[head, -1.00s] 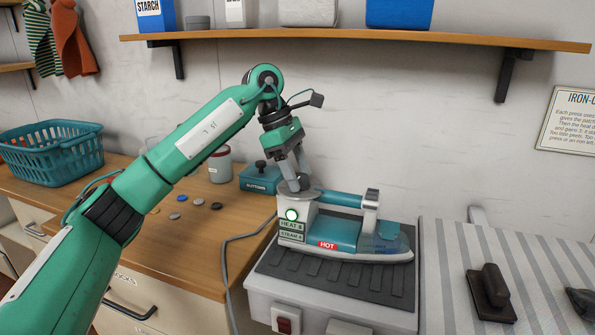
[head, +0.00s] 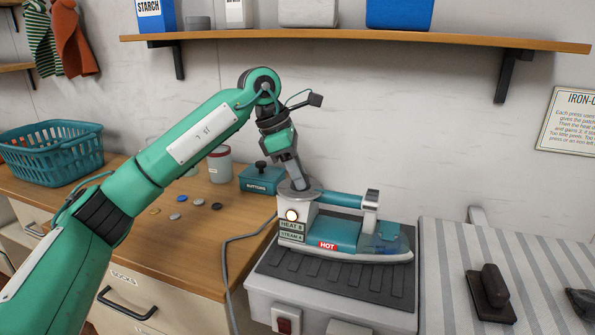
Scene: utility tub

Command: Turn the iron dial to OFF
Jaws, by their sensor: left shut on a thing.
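The iron (head: 340,238), teal and white with a red HOT label, sits on a dark ribbed rest. Its round grey dial (head: 312,193) is on top at the left end, partly covered by my left gripper. My left gripper (head: 297,186) points down onto the dial and is shut on it. The dial's markings cannot be read from here. A lit lamp (head: 292,215) on the iron's end glows warm white, above plates reading HEAT and STEAM. My right gripper is not in view.
A blue BUTTONS box (head: 262,180) and a jar (head: 219,165) stand on the wooden counter behind my left arm. A grey cord (head: 228,265) runs down left of the iron. A striped ironing surface (head: 450,270) lies to the right. A shelf (head: 350,38) crosses above.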

